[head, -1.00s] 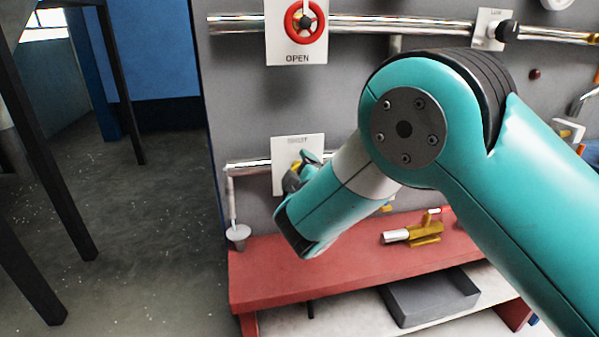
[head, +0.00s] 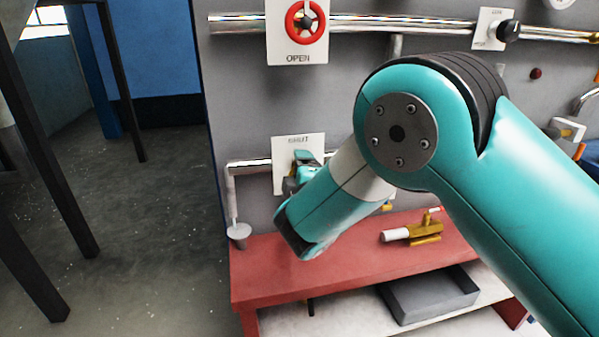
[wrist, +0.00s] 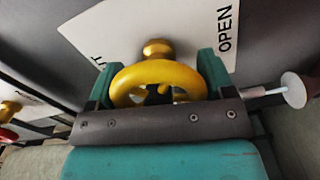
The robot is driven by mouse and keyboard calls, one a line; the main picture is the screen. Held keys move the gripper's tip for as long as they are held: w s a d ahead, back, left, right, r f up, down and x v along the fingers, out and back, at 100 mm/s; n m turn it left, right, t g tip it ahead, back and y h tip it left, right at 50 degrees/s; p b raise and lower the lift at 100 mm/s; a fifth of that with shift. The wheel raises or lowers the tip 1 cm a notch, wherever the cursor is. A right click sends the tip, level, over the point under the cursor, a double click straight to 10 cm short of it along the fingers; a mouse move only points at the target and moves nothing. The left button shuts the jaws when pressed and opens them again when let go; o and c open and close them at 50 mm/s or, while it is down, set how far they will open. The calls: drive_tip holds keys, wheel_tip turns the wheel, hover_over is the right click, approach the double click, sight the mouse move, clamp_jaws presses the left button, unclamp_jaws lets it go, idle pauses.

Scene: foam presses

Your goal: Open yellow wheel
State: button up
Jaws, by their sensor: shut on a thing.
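The yellow wheel (wrist: 158,72) shows in the wrist view, on a brass stem in front of a white plate (wrist: 150,30) lettered OPEN on its right edge. My gripper (wrist: 158,80) has one teal finger on each side of the wheel's rim and is shut on it. In the head view my gripper (head: 303,165) is at the lower wall plate (head: 284,150), whose top lettering seems to read SHUT. My arm hides the wheel there.
A red wheel (head: 305,22) on an OPEN plate is above, on the upper pipe (head: 400,25). A red bench (head: 300,270) below carries a brass valve (head: 415,232). A grey cup-like spout (head: 238,232) hangs left of my gripper.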

drive_tip(key=shift+a, duration=0.1)
drive_tip(key=o, duration=0.9)
drive_tip(key=shift+s, duration=0.1)
drive_tip(key=b+v, duration=0.8)
drive_tip(key=v, duration=0.9)
drive_tip(key=shift+s+r+b, duration=0.15)
drive_tip(key=shift+b, duration=0.15)
